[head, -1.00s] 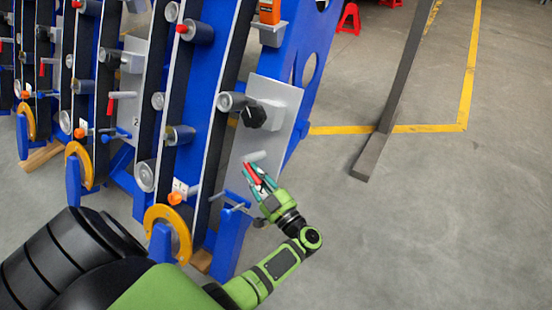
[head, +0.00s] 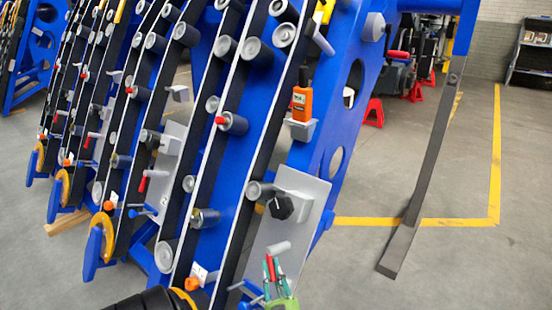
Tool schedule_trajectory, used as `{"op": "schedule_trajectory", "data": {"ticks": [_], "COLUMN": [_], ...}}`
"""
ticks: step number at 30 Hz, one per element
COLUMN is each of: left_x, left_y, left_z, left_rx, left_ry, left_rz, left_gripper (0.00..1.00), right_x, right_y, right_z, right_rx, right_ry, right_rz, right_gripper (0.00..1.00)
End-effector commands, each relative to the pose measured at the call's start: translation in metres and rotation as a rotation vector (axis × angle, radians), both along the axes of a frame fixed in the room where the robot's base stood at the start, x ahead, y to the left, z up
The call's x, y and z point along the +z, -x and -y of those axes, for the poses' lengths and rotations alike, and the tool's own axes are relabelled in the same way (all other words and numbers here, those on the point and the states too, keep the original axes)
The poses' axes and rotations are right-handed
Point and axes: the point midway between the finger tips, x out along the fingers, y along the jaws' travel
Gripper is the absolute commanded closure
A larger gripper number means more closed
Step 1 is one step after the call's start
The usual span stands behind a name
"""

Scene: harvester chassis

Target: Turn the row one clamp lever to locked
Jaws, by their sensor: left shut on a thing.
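The row one clamp lever (head: 271,267) is on the grey plate (head: 303,187) of the nearest blue frame, low in the picture. The gripper's body is mostly cut off by the picture edge. A black knob (head: 281,207) sits above the lever on the same plate. My right gripper is not in view.
An orange handheld device (head: 302,103) sits in a grey holder above the plate. A blue T-shaped handle (head: 248,292) is close left of my gripper. More blue frames with rollers stand at left. A dark slanted post (head: 427,165) stands at right; the floor around it is clear.

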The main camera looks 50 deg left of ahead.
Motion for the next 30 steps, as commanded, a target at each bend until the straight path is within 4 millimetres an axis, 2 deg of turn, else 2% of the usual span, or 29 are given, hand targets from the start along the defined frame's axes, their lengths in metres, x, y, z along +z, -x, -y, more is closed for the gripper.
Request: {"op": "schedule_trajectory", "data": {"ticks": [4, 5, 6, 7, 16, 20, 30], "left_x": [-0.003, -0.003, -0.003, -0.003, -0.001, -0.006, -0.044], "left_y": [0.003, 0.003, 0.003, 0.003, 0.001, 0.003, 0.023], "left_z": [-0.003, -0.003, -0.003, -0.003, -0.001, 0.006, 0.062], "left_rx": [0.01, 0.01, 0.01, 0.01, 0.005, 0.006, 0.008], "left_ry": [0.006, 0.006, 0.006, 0.005, 0.003, 0.005, 0.008], "left_rz": [-0.006, -0.006, -0.006, -0.005, -0.002, -0.003, -0.006], "left_gripper": [1.0, 0.77, 0.61, 0.59, 0.59, 0.59, 0.59], "right_x": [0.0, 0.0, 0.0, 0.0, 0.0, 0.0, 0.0], "right_y": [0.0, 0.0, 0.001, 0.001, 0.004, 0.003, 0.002], "right_z": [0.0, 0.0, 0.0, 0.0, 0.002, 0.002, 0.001], "right_rx": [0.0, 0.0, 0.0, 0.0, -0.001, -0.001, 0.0], "right_ry": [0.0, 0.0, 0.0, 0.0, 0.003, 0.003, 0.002], "right_rz": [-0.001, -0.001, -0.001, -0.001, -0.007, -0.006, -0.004], "right_gripper": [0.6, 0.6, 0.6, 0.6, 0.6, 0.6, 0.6]}}
